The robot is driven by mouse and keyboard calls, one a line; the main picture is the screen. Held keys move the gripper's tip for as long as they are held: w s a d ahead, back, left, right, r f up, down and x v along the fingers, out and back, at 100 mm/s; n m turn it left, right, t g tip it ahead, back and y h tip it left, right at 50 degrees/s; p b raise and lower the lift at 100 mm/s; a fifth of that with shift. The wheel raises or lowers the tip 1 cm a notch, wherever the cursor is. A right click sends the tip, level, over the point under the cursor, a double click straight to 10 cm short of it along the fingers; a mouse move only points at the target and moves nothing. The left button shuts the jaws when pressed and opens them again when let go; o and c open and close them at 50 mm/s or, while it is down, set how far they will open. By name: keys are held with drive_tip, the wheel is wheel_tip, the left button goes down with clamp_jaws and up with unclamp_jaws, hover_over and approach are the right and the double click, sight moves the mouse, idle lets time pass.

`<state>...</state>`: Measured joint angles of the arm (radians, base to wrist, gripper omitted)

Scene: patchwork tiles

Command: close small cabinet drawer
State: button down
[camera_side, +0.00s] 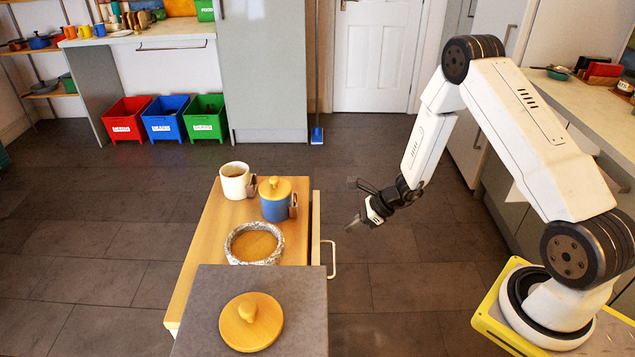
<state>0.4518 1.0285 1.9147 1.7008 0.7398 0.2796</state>
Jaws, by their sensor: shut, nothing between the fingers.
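The small cabinet (207,240) has a light wooden top and stands in the lower middle of the side view. Its drawer (316,228) shows as a pale front along the right side, set slightly out from the cabinet body with a narrow dark gap. A pale loop handle (333,260) sticks out to the right from the drawer front. My gripper (353,226) is shut and empty. It hangs in the air to the right of the drawer front, above and right of the handle in the picture, and appears apart from both. The drawer's inside is hidden.
On the cabinet top stand a white mug (235,181), a blue lidded pot (276,200) and a silvery ring-shaped dish (254,244). A grey surface (200,300) in front bears a wooden lid (251,321). Open floor (400,290) lies right of the cabinet.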

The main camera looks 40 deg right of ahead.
drive_tip(key=w+a+f, duration=0.2)
drive_tip(key=w+a, duration=0.2)
idle(0.3)
drive_tip(key=shift+w+a, duration=0.1)
drive_tip(key=shift+w+a+r, duration=0.1)
drive_tip(key=shift+w+a, duration=1.6)
drive_tip(key=shift+s+d, duration=0.3)
drive_tip(key=shift+d, duration=0.05)
drive_tip(key=s+d+f+v, duration=0.1)
drive_tip(key=f+v, duration=0.1)
drive_tip(key=v, duration=1)
drive_tip(key=shift+s+d+r, duration=0.25)
drive_tip(key=shift+s+d, duration=0.05)
drive_tip(key=shift+s, duration=0.05)
